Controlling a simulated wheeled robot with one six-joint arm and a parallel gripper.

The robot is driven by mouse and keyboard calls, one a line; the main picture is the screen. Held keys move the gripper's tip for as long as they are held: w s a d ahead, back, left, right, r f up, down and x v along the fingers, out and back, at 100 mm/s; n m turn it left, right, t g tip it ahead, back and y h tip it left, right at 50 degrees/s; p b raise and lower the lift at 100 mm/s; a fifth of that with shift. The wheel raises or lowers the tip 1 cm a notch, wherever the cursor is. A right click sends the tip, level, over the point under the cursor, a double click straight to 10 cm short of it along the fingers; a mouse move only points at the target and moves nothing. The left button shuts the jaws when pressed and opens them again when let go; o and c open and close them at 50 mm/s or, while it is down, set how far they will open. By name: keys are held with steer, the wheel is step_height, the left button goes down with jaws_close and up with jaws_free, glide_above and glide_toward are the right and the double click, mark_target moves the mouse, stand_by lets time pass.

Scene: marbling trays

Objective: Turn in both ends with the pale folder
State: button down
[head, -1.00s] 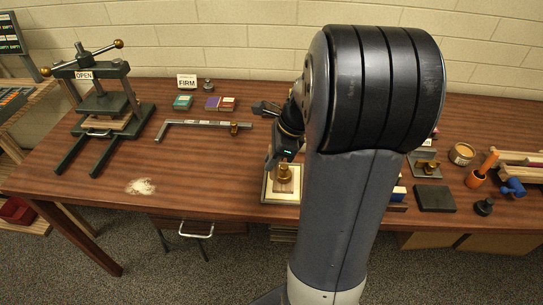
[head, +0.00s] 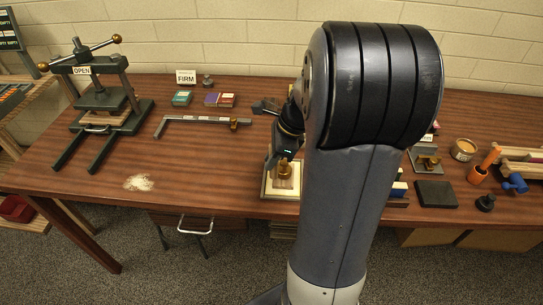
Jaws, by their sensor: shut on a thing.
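My gripper (head: 277,159) is at the table's front middle, low over a pale board (head: 267,192), with my own arm covering much of it. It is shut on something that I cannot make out. A brass-coloured knobbed piece (head: 285,172) stands on the board, just below and beside the jaws; I cannot tell whether they touch it. I cannot pick out the pale folder, nor see the ends of the work clearly.
A green press (head: 96,100) marked OPEN stands at the left. A long grey bar (head: 195,119) lies behind the board. The table's front left is mostly clear, apart from a pale patch (head: 139,183).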

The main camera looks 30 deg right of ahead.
mark_target(276, 167)
steer(key=shift+f+b, duration=0.75)
steer(key=shift+f, duration=0.7)
steer(key=shift+f, duration=0.3)
steer(key=shift+s+d+r, duration=0.1)
steer(key=shift+d, duration=0.05)
steer(key=shift+d, duration=0.1)
steer(key=shift+s+d, duration=0.1)
steer(key=shift+s, duration=0.05)
steer(key=shift+d+p, duration=0.1)
steer(key=shift+p, duration=0.2)
stand_by(0.4)
steer(key=shift+s+d, duration=0.25)
steer(key=shift+s+d, duration=0.1)
steer(key=shift+d, duration=0.1)
stand_by(0.4)
steer(key=shift+s+d+p, duration=0.1)
steer(key=shift+d+p, duration=0.1)
steer(key=shift+p, duration=0.1)
